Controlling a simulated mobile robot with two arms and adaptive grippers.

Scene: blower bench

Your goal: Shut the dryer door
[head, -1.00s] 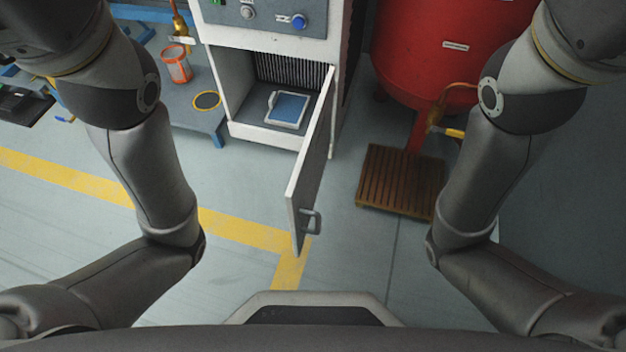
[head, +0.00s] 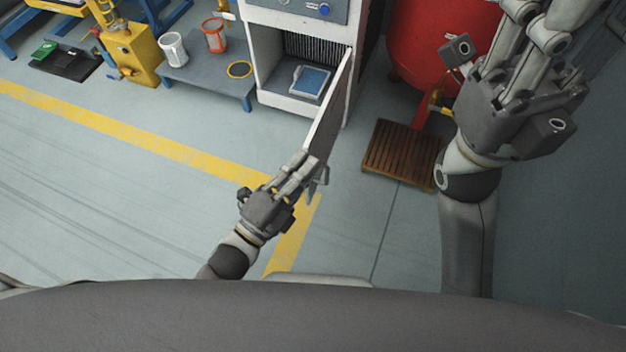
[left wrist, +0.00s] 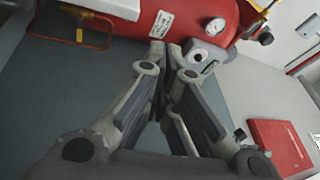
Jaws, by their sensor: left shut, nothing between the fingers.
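The dryer (head: 295,105) is a white cabinet at the top middle of the head view. Its door (head: 331,108) stands wide open, swung out toward me. A framed blue panel (head: 312,81) lies inside. My left gripper (head: 305,163) is shut and empty at the door's free end, in front of its left face. It hides part of that end and of the handle. I cannot tell whether it touches the door. The left wrist view shows its fingers closed together (left wrist: 172,45). My right gripper (head: 530,12) is raised at the upper right, its fingertips cut off or unclear.
A red tank (head: 435,45) and a slatted wooden pallet (head: 402,155) stand right of the door. A low blue-grey bench (head: 205,80) with cups stands left of the dryer. The floor left of the door is clear, with a yellow stripe (head: 150,142).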

